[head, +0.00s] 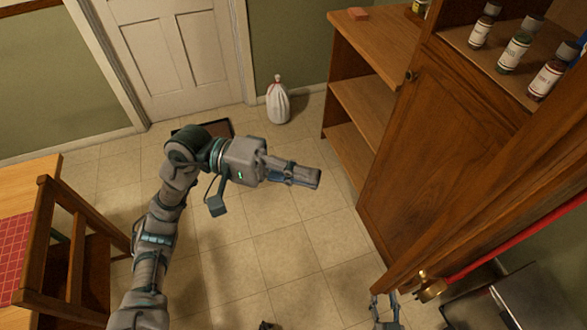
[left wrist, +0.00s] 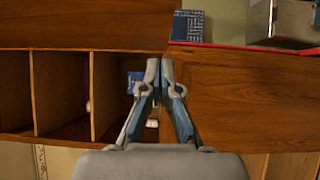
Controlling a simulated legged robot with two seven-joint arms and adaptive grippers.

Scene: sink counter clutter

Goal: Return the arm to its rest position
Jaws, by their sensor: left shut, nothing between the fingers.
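My left arm comes in from the lower left of the head view and reaches across above the tiled floor. Its gripper (head: 308,177) is shut and empty, pointing right toward the wooden cabinet. In the left wrist view the fingertips (left wrist: 160,68) meet, with nothing between them. Behind them are wooden compartments. Part of what looks like my right gripper (head: 385,304) shows at the bottom edge of the head view, beside the cabinet's lower corner; most of it is cut off, and its state is unclear.
The wooden cabinet (head: 440,150) with open shelves and several bottles stands at the right. A wooden chair (head: 65,250) and table (head: 22,195) are at the left. A white bag (head: 277,103) sits by the back wall. The floor (head: 250,270) below the left arm is mostly clear.

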